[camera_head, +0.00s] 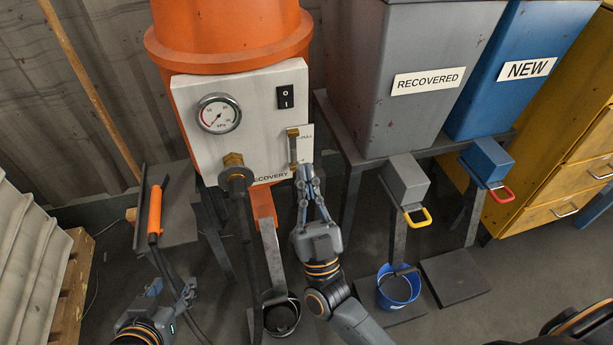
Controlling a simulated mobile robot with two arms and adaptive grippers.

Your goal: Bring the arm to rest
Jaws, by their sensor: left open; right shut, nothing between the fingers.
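My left gripper (169,288) is at the lower left. Its fingers are spread and I see nothing between them. It is below the orange-handled tool (155,212), near a dark hose. My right gripper (307,174) is in the middle, pointing up the picture, its fingertips together and empty. It appears just below the brass latch (293,147) on the white panel (258,104) of the orange recovery unit (229,30). I cannot tell whether the fingertips touch the panel.
A dark hose runs down from the brass fitting (233,161). A blue bucket (398,289) stands below the grey RECOVERED bin (410,70). The blue NEW bin (525,45) and yellow drawers (570,150) are to the right. A wooden pallet (72,285) is at the left.

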